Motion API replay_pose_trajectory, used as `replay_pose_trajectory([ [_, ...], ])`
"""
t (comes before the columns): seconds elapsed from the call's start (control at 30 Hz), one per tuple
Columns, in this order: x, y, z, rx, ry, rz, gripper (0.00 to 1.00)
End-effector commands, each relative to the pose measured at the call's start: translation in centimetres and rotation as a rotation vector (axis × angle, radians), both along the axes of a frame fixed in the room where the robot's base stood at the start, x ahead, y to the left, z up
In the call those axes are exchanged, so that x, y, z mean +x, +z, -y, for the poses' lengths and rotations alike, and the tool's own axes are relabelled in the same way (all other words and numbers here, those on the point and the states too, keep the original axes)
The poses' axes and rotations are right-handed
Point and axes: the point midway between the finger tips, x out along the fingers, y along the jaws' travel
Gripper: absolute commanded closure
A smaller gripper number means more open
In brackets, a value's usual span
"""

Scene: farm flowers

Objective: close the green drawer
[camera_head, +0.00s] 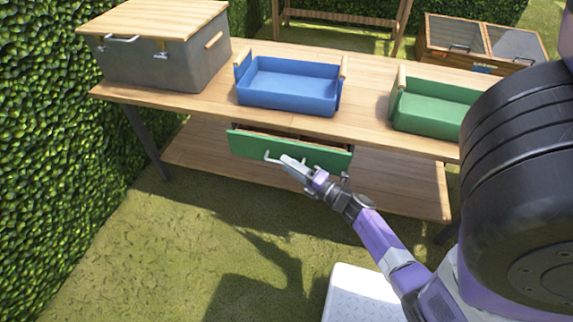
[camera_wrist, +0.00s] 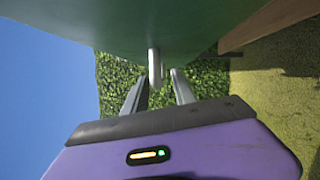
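The green drawer (camera_head: 255,147) sits under the wooden table top and is pulled out a little, with a dark gap showing behind its front. Its front also fills the top of the wrist view (camera_wrist: 180,25). A metal handle (camera_head: 268,157) runs along the front, partly hidden by my gripper (camera_head: 288,163). In the wrist view the end of the handle (camera_wrist: 154,67) shows between the two fingers of my gripper (camera_wrist: 158,82). The fingers are apart, with gaps beside the handle, so my gripper is open. I cannot tell whether a finger touches the handle.
On the wooden table (camera_head: 205,104) stand a grey box with a wooden lid (camera_head: 150,66), a blue tray (camera_head: 288,98) and a green tray (camera_head: 430,114). A lower shelf (camera_head: 200,150) lies under the drawer. A hedge (camera_head: 45,130) stands at left. The grass in front is open.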

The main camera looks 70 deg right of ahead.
Motion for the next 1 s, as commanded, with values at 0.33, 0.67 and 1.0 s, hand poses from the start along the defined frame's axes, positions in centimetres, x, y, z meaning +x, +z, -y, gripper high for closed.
replay_pose_trajectory([
  [0.33, 1.13, 0.06, 0.40, 0.001, 0.000, -0.001, 0.67],
  [0.67, 1.13, 0.07, 0.38, 0.001, 0.000, -0.001, 1.00],
  [1.0, 1.12, 0.06, 0.38, 0.001, 0.000, -0.001, 1.00],
])
